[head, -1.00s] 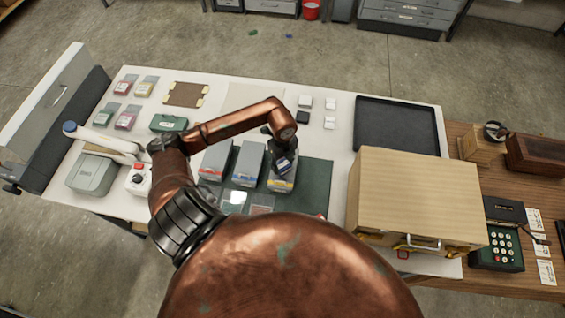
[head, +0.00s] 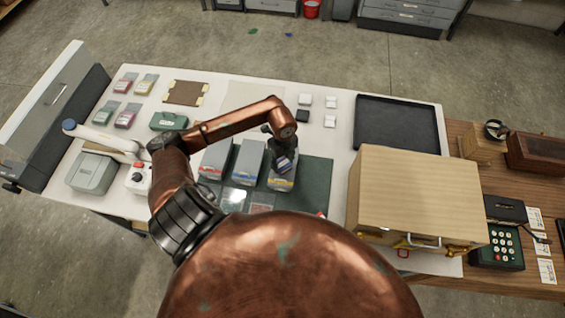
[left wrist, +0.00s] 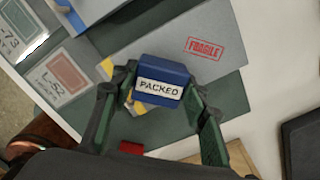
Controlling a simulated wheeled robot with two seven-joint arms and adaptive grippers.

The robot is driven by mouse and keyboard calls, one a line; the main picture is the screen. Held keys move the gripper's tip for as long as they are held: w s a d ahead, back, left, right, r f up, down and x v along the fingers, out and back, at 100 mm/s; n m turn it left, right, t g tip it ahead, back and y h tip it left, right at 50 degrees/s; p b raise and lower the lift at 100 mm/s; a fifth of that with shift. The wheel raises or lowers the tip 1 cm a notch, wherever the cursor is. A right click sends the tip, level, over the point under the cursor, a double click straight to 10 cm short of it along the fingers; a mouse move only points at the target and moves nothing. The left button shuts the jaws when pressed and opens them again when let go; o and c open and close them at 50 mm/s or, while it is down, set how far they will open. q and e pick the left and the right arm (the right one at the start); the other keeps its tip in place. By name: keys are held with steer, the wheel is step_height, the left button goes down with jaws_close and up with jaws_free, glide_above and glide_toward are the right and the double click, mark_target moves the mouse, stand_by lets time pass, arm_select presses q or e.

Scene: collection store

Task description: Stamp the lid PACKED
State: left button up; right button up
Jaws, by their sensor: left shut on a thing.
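My left gripper (head: 284,158) is shut on a blue stamp block, which shows in the left wrist view (left wrist: 164,72) with a white label reading PACKED. The gripper holds the stamp over the rightmost of three grey boxes (head: 281,182), which has a yellow band. In the left wrist view a grey lid surface (left wrist: 222,65) bears a red FRAGILE mark, to the right of the stamp. No PACKED print shows on its visible part; the stamp and fingers hide some of it. I cannot tell whether the stamp touches the lid. My right gripper is not in view.
Two more grey boxes (head: 214,160) (head: 248,162) stand close to the left on the dark green mat (head: 318,178). A large wooden case (head: 415,195) stands to the right, with a black tray (head: 398,125) behind it. A green case (head: 168,121) lies to the left.

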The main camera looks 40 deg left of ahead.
arm_select(q)
steer(key=shift+f+b, duration=0.3)
steer(key=shift+f, duration=0.15)
stand_by(1.1)
steer(key=shift+s, duration=0.1)
steer(key=shift+r, duration=0.15)
steer(key=shift+r+p, duration=0.8)
steer(key=shift+r, duration=0.15)
steer(key=shift+r+p, duration=1.3)
steer(key=shift+r, duration=0.6)
steer(key=shift+r+p, duration=0.3)
steer(key=shift+r, duration=0.25)
